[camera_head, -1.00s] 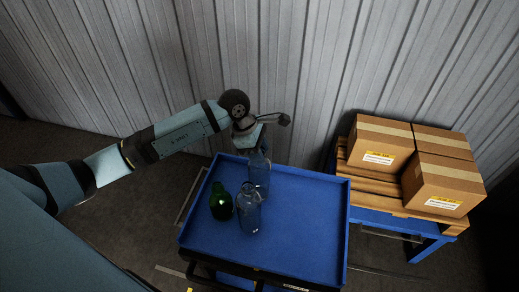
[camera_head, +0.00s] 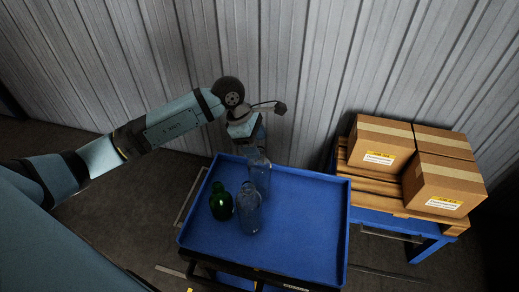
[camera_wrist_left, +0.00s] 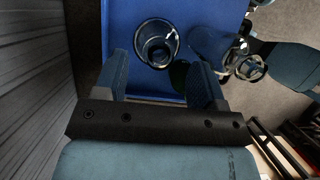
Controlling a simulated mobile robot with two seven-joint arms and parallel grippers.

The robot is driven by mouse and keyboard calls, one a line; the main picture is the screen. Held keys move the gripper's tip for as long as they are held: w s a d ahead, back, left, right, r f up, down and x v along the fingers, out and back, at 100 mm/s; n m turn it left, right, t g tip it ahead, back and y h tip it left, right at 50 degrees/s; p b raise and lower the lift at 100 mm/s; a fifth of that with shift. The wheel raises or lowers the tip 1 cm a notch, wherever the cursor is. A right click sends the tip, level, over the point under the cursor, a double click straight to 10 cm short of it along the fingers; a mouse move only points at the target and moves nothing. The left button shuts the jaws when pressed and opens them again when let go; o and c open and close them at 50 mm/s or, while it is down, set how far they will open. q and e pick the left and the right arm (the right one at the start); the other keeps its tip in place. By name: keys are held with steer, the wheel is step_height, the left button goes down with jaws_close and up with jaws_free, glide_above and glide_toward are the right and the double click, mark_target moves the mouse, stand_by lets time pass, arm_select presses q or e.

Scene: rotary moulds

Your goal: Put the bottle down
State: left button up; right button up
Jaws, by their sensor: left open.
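A clear bottle (camera_head: 259,178) stands upright on the blue cart top (camera_head: 305,210), close to its back left part. My left gripper (camera_head: 257,143) is above this bottle, and its fingers are partly hidden in the head view. In the left wrist view the gripper (camera_wrist_left: 161,72) is open, with a gap between its fingers, and the clear bottle (camera_wrist_left: 157,45) shows just beyond them. A second clear bottle (camera_head: 249,210) and a green bottle (camera_head: 221,201) stand in front of it.
The right half of the cart top is empty. To the right, cardboard boxes (camera_head: 384,143) sit on a wooden pallet (camera_head: 375,182) on a blue stand. A corrugated metal wall (camera_head: 310,70) rises close behind the cart.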

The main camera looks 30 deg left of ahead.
arm_select(q)
steer(key=w+v, duration=0.1)
steer(key=v, duration=0.7)
steer(key=shift+s+a+r+b, duration=0.15)
steer(key=shift+s+r+b, duration=0.2)
steer(key=shift+s, duration=0.2)
